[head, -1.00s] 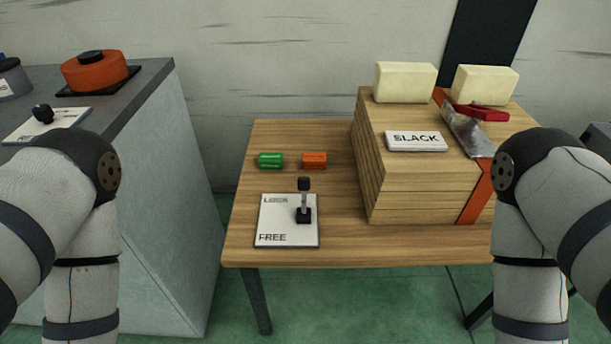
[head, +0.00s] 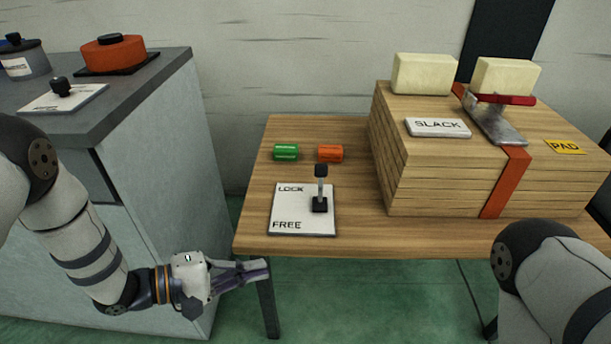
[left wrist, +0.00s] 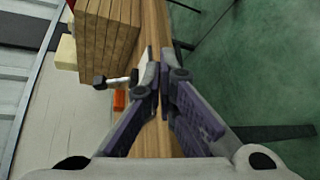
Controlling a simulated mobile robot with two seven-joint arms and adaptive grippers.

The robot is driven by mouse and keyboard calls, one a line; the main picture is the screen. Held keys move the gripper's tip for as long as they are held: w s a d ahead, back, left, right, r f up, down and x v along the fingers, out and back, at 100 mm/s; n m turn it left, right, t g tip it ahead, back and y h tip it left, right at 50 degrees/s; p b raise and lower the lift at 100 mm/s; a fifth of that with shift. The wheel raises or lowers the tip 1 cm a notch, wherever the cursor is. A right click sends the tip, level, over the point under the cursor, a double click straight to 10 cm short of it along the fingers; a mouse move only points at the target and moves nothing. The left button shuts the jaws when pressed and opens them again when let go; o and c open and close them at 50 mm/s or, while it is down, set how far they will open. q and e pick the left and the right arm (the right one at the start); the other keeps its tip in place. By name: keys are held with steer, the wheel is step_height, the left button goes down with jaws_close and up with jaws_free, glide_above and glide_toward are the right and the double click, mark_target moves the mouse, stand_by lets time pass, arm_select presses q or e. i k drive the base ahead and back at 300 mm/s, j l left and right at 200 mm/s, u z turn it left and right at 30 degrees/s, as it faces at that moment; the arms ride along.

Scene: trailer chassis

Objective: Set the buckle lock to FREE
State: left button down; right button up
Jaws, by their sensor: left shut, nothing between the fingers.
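The buckle lock is a white plate (head: 288,208) marked LOCK at its far end and FREE at its near end. Its black-knobbed lever (head: 320,188) stands at the plate's right side, the knob raised toward the LOCK end. My right gripper is out of view; only the right arm shows.
Green (head: 286,152) and orange (head: 330,153) indicators sit behind the plate. A strapped plank stack (head: 430,185) with a metal buckle (head: 495,122), a SLACK sign (head: 438,127) and cream blocks stands right. A grey cabinet (head: 165,150) stands left.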

mark_target(321, 170)
steer(key=i, duration=0.85)
